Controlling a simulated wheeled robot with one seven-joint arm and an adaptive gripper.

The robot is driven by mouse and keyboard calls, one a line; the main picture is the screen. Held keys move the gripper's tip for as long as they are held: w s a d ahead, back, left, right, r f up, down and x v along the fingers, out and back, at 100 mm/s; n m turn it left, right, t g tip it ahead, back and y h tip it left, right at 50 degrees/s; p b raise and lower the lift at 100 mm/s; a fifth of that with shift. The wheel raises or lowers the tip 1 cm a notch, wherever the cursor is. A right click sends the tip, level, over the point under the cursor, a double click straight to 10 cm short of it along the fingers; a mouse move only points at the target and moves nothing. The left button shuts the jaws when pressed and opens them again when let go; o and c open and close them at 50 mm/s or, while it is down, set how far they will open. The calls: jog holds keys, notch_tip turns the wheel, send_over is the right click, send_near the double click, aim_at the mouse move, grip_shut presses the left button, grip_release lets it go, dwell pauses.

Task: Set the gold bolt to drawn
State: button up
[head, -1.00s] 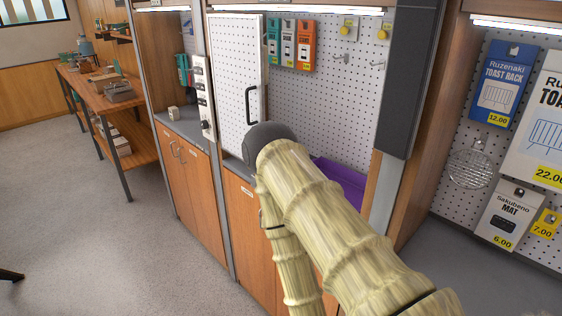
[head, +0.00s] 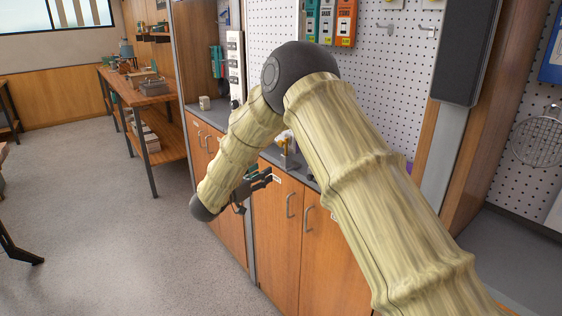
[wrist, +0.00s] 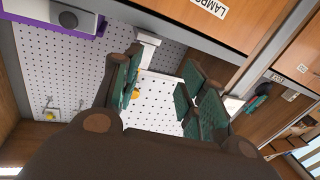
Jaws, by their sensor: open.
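A small gold-coloured piece (head: 285,140) with a pale top stands at the counter's edge in the head view, just behind my gripper. It is too small to tell whether it is the gold bolt or how the bolt is set. My gripper (head: 262,181) is in front of the wooden cupboard doors, a little below and apart from that piece. In the wrist view my gripper (wrist: 160,88) has its green-padded fingers spread, with nothing held between them. A yellow spot (wrist: 135,93) shows beside the left finger, partly hidden by it.
Wooden cupboards (head: 275,225) stand under the grey counter. A white switch strip (head: 235,60) is on the post, left of the pegboard (head: 390,70). A purple tray (wrist: 91,28) shows in the wrist view. The floor (head: 110,230) at left is open.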

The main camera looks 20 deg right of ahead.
aim_at(279, 144)
notch_tip(279, 144, up, 8)
jog(key=a+m+g+h+b, duration=0.2)
jog(key=m+g, duration=0.2)
jog(key=x, duration=1.1)
jog(key=shift+s+d+r+p, duration=0.15)
jog(key=shift+s+r+p, duration=0.05)
jog(key=shift+p, duration=0.2)
jog(key=shift+c, duration=0.3)
grip_shut()
